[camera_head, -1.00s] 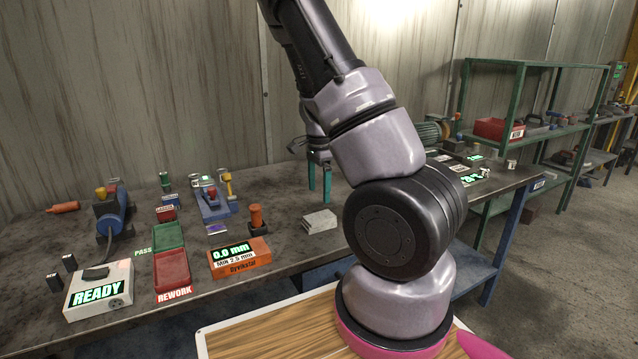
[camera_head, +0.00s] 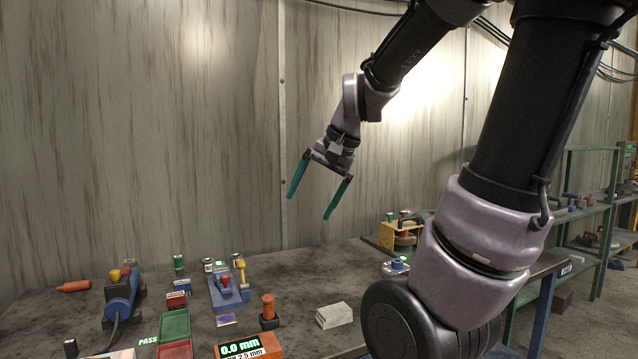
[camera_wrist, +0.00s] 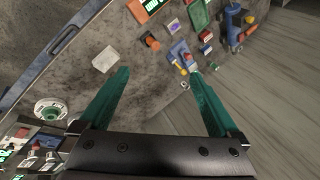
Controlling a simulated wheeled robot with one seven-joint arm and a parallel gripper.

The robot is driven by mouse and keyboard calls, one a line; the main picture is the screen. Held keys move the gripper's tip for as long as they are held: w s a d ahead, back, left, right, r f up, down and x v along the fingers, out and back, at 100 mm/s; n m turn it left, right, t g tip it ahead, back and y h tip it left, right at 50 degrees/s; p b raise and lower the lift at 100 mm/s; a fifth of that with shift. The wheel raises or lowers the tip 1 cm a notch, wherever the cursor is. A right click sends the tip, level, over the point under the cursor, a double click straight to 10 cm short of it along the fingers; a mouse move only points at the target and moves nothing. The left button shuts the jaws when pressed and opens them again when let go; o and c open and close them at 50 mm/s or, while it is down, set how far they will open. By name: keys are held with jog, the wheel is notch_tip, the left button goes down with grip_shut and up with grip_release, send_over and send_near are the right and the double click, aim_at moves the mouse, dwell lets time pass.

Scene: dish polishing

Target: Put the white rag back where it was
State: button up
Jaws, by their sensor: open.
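A pale, folded, block-like piece, which looks like the white rag (camera_head: 334,315), lies flat on the dark workbench, right of a small orange-topped tool. It also shows in the wrist view, where the rag (camera_wrist: 105,60) is left of the fingers. My gripper (camera_head: 309,206) is high above the bench, in front of the wall. Its two teal fingers are spread wide, with nothing between them. No part of the rag is hidden by the fingers.
The orange gauge box (camera_head: 248,347), green tray (camera_head: 174,325), blue fixture (camera_head: 228,291) and blue tool (camera_head: 120,295) stand left of the rag. A yellow-framed device (camera_head: 402,236) is at the back right. Bare bench surrounds the rag. A green shelf (camera_head: 590,152) stands far right.

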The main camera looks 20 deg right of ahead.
jog(key=s+a+r+n+t+h, duration=0.1)
jog(key=s+r+n+t, duration=0.1)
jog(key=s, duration=0.5)
notch_tip(320, 180, up, 2)
jog(key=shift+s+a+r+n, duration=0.2)
jog(key=shift+a+n, duration=0.1)
jog(key=shift+n, duration=0.5)
jog(key=shift+w, duration=0.1)
dwell(1.1)
